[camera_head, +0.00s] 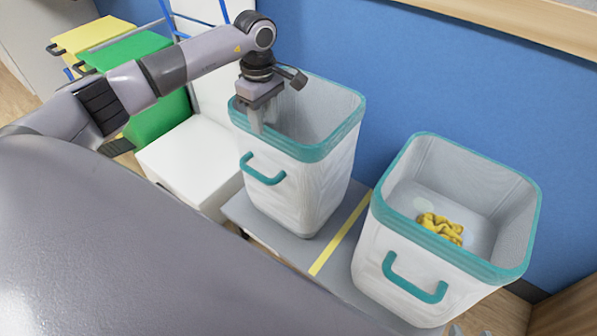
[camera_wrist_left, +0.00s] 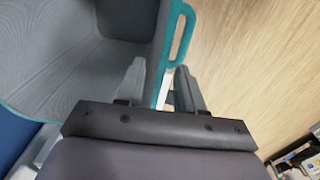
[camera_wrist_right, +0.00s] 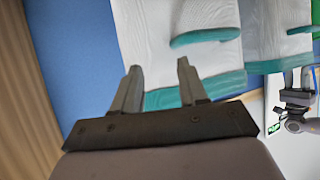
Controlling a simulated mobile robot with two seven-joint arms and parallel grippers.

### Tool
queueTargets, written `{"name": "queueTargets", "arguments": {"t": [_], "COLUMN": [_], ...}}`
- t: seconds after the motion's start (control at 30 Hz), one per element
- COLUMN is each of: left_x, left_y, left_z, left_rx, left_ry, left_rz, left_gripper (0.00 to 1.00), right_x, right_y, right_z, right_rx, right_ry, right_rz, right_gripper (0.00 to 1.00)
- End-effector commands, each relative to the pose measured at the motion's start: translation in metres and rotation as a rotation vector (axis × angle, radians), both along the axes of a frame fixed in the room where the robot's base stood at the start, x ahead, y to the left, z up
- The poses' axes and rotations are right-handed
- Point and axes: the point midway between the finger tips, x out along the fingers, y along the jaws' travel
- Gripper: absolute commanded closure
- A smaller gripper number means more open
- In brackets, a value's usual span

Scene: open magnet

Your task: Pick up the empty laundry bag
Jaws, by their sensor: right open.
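Two white bags with teal rims and handles stand side by side in the head view. The left bag (camera_head: 305,190) shows no contents in the visible part of its inside. The right bag (camera_head: 400,225) holds a crumpled yellow cloth (camera_head: 440,229). My left gripper (camera_head: 257,125) points down at the left bag's left rim. In the left wrist view its fingers (camera_wrist_left: 160,85) stand on either side of the teal rim (camera_wrist_left: 168,45); whether they press on it is unclear. My right gripper (camera_wrist_right: 157,75) is open and empty near the right bag; only its fingertips show in the head view (camera_head: 457,331).
The bags stand on a grey platform (camera_head: 325,215) with a yellow stripe (camera_head: 340,240) between them. A blue wall (camera_head: 410,70) is close behind. A white box (camera_head: 187,160) and bins with green (camera_head: 125,50) and yellow (camera_head: 90,36) lids stand at left.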

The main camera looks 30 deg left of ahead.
Motion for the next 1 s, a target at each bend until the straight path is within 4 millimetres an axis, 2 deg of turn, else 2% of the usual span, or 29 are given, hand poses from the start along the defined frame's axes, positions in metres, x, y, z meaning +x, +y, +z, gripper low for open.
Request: {"name": "queueTargets", "arguments": {"t": [0.27, 0.57, 1.0], "left_x": [-0.001, -0.001, -0.001], "left_y": [0.001, 0.001, 0.001], "left_z": [-0.027, -0.068, -0.07], "left_rx": [0.002, 0.0, 0.001], "left_ry": [0.003, 0.001, 0.0], "left_rz": [0.0, 0.001, 0.0], "left_gripper": [0.63, 0.63, 0.63], "right_x": [0.002, 0.006, 0.006], "right_y": [0.005, 0.014, 0.014], "right_z": [0.001, -0.002, -0.001], "right_rx": [0.003, 0.055, 0.062], "right_ry": [-0.017, -0.021, -0.02], "right_rz": [0.011, 0.023, 0.023], "right_gripper": [0.57, 0.57, 0.57]}}
